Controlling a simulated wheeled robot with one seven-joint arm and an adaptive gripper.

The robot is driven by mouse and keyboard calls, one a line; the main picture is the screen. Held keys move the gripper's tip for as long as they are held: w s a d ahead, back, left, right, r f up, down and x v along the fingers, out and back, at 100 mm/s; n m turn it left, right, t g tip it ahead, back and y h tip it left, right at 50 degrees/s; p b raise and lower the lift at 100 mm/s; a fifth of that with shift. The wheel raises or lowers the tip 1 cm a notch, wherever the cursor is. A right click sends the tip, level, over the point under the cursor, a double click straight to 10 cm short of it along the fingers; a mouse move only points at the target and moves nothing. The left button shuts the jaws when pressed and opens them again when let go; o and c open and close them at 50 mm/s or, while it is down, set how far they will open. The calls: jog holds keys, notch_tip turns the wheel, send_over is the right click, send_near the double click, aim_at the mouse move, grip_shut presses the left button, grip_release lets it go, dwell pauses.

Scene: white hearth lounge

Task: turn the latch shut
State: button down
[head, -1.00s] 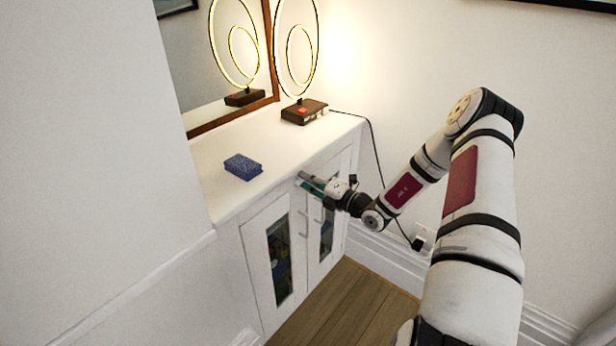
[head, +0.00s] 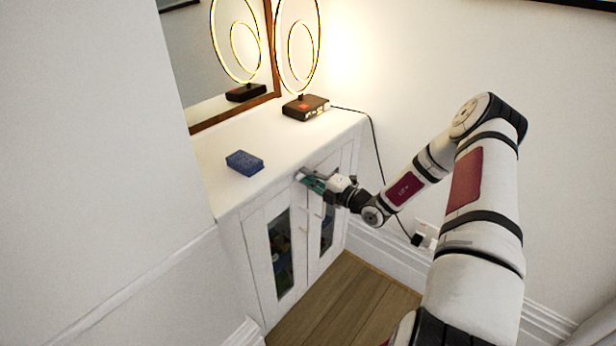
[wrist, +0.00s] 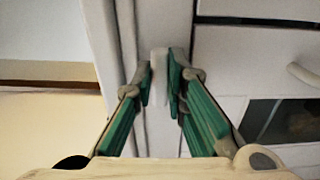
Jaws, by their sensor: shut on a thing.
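The latch (wrist: 159,72) is a small white piece at the top of the white cabinet's front, above the two doors. In the wrist view it stands between the two green-padded fingers of my gripper (wrist: 160,85), which are closed on it from both sides. In the head view my gripper (head: 308,179) is at the cabinet front just under the top edge, and its fingers mostly hide the latch. The left door (head: 257,262) and the right door (head: 314,262) have dark glass panels and look closed.
A blue box (head: 244,163) and a ring lamp (head: 305,107) on a dark base stand on the cabinet top (head: 215,178). A mirror leans behind. A black cable (head: 372,150) hangs at the right. The wooden floor (head: 345,300) before the doors is clear.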

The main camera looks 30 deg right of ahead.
jog(key=c, duration=1.6)
grip_release()
jog(key=v, duration=1.2)
